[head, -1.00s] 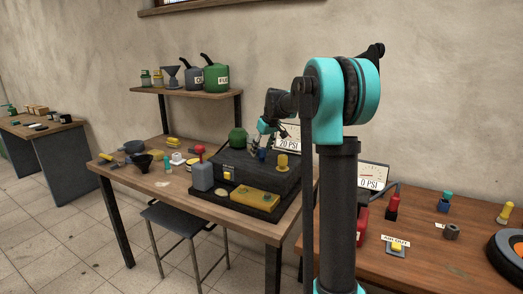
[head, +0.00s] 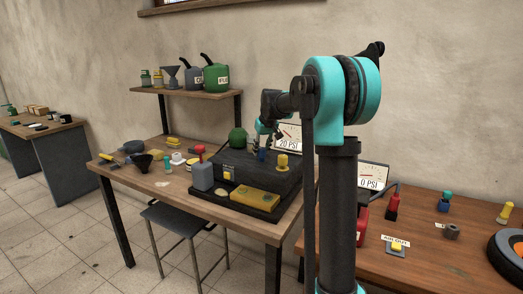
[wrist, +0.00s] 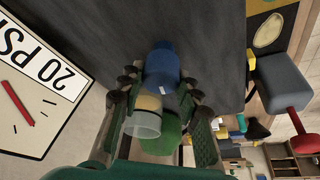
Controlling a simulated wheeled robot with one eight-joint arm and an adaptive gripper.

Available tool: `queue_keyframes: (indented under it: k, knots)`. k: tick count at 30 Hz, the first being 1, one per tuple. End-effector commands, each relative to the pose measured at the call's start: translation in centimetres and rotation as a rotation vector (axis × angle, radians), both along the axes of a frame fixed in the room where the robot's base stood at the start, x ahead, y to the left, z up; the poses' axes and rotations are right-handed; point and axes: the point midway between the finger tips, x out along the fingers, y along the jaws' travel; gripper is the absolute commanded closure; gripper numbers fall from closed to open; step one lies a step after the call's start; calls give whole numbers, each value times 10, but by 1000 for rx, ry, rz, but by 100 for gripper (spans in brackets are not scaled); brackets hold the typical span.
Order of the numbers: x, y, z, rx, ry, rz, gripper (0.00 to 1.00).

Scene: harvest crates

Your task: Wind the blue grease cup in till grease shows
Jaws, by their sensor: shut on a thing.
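The blue grease cup (head: 262,155) stands on top of the dark machine block (head: 235,170), towards its back right. My gripper (head: 259,146) reaches down to it from above. In the wrist view the blue cup (wrist: 162,68) sits between the two fingers of my gripper (wrist: 160,88), which are shut on it. It has a small white mark on its side. Its foot on the dark top is hard to make out, and I cannot see any grease there.
A yellow-topped fitting (head: 283,162) stands close to the right of the blue cup. A green round pot (head: 238,138) is to its left, and a 20 PSI gauge (head: 289,136) behind.

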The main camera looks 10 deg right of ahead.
Motion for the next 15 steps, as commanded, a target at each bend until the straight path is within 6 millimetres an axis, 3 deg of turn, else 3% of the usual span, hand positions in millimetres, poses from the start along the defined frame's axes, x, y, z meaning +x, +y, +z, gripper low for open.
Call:
queue_keyframes:
  k: [15]
  knots:
    - [1, 0, 0, -1, -2, -440, 96]
